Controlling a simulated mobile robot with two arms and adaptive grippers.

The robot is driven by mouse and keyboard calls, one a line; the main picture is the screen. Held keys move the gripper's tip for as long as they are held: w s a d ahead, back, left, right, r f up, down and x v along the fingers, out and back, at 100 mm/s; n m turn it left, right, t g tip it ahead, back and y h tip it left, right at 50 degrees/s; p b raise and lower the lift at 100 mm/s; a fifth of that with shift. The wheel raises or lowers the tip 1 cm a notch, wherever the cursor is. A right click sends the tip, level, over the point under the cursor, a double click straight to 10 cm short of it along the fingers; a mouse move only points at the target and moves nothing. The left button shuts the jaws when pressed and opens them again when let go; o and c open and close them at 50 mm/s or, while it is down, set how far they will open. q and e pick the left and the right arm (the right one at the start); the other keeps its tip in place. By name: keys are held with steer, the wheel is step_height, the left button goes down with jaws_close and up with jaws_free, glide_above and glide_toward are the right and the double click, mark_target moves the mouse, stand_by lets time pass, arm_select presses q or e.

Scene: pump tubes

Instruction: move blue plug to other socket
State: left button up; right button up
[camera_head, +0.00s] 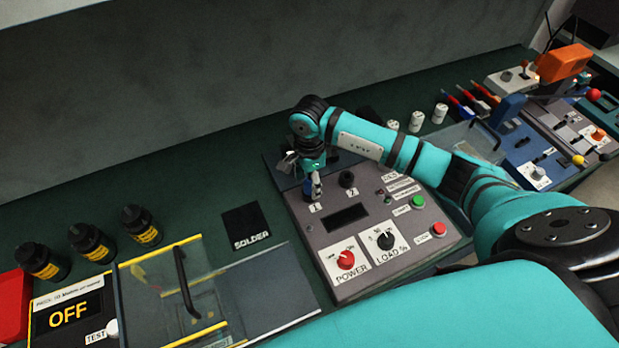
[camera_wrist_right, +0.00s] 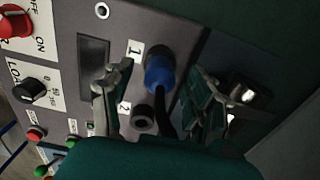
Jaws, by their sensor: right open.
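The blue plug (camera_wrist_right: 160,74) sits in the socket marked 1 on the grey control panel (camera_head: 432,232), with a dark cable running down from it in the right wrist view. The socket marked 2 (camera_head: 347,180) is empty; in the right wrist view it is a black round collar (camera_wrist_right: 143,119). My right gripper (camera_head: 305,179) is over socket 1. In the right wrist view its fingers (camera_wrist_right: 154,98) are spread on either side of the plug, with gaps showing, so it is open. In the head view the gripper mostly hides the plug. My left gripper is not in view.
The panel carries a red POWER knob (camera_head: 346,260), a black LOAD knob (camera_head: 385,240), a green button (camera_head: 418,202) and a red button (camera_head: 438,229). A clear-lidded box with a black handle (camera_head: 187,283) stands left. Black bottles (camera_head: 91,243) stand further left.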

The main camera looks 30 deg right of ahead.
mark_target(309, 179)
steer(key=c, duration=1.1)
steer(key=o, duration=0.5)
steer(key=shift+c, duration=0.2)
jaws_close()
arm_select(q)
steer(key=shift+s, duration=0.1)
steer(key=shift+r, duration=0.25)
arm_select(e)
steer(key=shift+r, duration=0.6)
arm_select(q)
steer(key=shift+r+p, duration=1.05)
steer(key=shift+p, duration=0.25)
arm_select(e)
steer(key=shift+r, duration=2.15)
